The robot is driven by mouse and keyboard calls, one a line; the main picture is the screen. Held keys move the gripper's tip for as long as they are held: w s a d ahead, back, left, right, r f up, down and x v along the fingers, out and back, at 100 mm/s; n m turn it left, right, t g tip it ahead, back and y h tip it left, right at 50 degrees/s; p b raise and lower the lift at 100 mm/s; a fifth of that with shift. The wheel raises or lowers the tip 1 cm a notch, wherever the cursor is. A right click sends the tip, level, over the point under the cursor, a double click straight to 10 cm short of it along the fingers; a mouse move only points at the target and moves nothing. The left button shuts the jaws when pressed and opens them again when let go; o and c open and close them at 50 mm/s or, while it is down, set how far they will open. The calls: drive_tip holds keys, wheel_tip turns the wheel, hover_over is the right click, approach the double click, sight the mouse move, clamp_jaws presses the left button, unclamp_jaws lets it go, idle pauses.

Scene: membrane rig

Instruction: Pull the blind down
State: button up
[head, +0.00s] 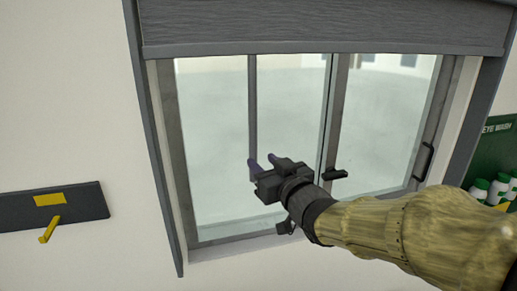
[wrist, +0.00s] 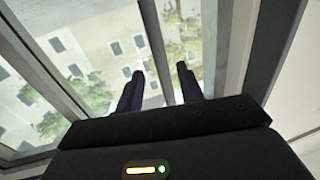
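The blind (head: 320,28) is a dark grey slatted panel across the top of the window, with the glass below it uncovered. A thin grey rod (head: 252,105) hangs from it in front of the glass. My gripper (head: 263,161) is at the rod's lower visible end, fingers pointing toward the window. In the wrist view the rod (wrist: 155,45) runs down between the two dark fingers of my gripper (wrist: 159,82), with a gap on each side. The fingers are open. The rod's lowest part is hidden behind my gripper.
The window frame (head: 173,150) has a dark handle (head: 423,162) at its right side and another dark handle (head: 335,175) near the middle. A dark wall plate with a yellow lever (head: 50,229) is at left. A green eye wash station (head: 490,150) is at right.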

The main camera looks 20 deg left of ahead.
sight(255, 155)
drive_tip(key=p+x, duration=0.2)
drive_tip(key=x, duration=0.4)
drive_tip(key=shift+w, duration=0.1)
clamp_jaws()
